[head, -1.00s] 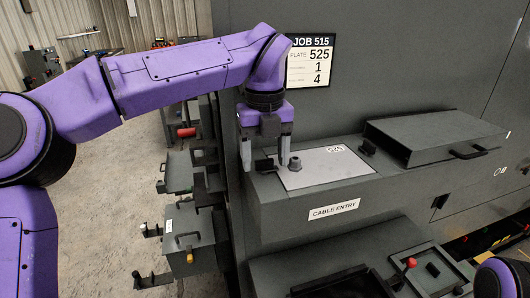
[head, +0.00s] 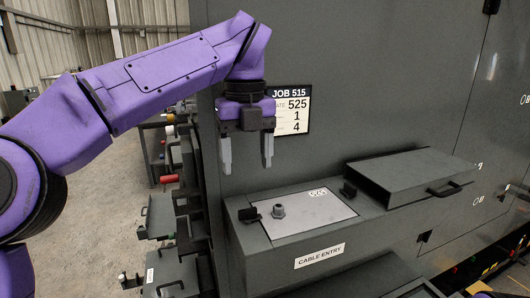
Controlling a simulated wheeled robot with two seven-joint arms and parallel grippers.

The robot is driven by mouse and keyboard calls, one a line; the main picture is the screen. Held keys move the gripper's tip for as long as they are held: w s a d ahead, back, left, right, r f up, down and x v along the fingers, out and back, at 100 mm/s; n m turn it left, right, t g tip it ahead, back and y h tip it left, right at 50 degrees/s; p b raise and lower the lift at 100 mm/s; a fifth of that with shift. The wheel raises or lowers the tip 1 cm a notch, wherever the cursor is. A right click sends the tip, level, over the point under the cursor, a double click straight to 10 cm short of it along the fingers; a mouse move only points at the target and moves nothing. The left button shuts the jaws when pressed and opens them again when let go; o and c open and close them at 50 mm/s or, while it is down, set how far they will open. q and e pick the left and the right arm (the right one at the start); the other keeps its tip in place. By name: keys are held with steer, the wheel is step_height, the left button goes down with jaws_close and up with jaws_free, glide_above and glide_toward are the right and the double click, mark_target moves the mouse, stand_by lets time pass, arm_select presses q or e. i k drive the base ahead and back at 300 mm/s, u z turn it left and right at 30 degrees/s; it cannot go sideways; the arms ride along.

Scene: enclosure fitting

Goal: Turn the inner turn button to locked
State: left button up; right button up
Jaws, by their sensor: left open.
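My left gripper (head: 247,168) is open and empty, its fingers pointing down, held clear above the cable entry box (head: 370,236). A light grey plate (head: 312,212) marked 525 lies on top of the box, with a grey round fitting (head: 278,211) near its left end. A small black turn button (head: 248,214) sits at the plate's left edge, below the gripper. A second black turn button (head: 348,189) stands at the right edge. I cannot tell which is the inner one, nor its exact turn. My right gripper is not in view.
A dark lid-like box with a handle (head: 412,176) lies right of the plate. The tall cabinet wall with the job sign (head: 291,112) rises behind. Several dark boxes and handles stand at lower left. Space directly above the plate is free.

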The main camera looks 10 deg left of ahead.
mark_target(349, 190)
steer(key=k, duration=1)
